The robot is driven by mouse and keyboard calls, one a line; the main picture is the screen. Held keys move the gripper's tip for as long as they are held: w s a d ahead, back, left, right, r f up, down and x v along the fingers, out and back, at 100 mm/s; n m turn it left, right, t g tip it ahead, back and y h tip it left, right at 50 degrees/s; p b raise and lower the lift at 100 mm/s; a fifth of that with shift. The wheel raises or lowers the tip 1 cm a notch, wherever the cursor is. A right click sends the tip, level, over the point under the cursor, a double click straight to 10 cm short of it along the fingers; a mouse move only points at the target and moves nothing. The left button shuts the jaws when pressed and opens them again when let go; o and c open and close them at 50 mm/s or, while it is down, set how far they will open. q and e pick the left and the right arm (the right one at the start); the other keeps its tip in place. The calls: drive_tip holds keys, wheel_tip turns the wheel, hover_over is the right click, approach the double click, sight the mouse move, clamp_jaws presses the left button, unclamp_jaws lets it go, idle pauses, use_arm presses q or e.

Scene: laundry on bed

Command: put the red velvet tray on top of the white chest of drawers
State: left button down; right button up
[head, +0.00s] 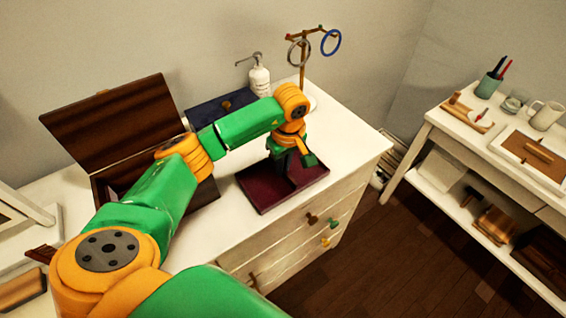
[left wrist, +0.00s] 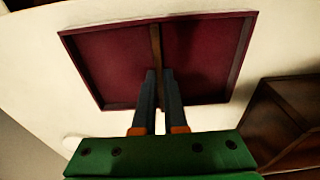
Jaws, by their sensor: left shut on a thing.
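The red velvet tray (head: 262,190) is a shallow dark red tray with a thin frame and a wooden divider down its middle. It is over the front part of the top of the white chest of drawers (head: 345,135). I cannot tell whether its underside touches the top. My left gripper (head: 290,168) points down at the tray, its fingers shut on the divider. In the left wrist view, the fingers (left wrist: 158,74) close on the divider of the tray (left wrist: 205,60). My right gripper is not in view.
An open wooden box (head: 120,120) stands left of the tray, partly behind my arm. A dark blue box (head: 215,108), a white pump bottle (head: 259,80) and a stand with rings (head: 303,65) are at the back. A white side table (head: 450,125) stands right, across a floor gap.

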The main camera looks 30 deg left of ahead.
sight(285, 171)
use_arm(q)
drive_tip(key=shift+f, duration=0.15)
drive_tip(key=c, duration=1)
unclamp_jaws()
drive_tip(key=shift+r, duration=0.35)
drive_tip(key=r, duration=0.4)
drive_tip(key=r+b, duration=0.1)
drive_tip(key=r, duration=0.1)
drive_tip(key=shift+d, duration=0.4)
drive_tip(key=r, duration=0.3)
drive_tip(key=r+p, duration=0.1)
drive_tip(key=r, duration=0.1)
drive_tip(key=shift+s+d+r, duration=0.3)
drive_tip(key=shift+d, duration=0.05)
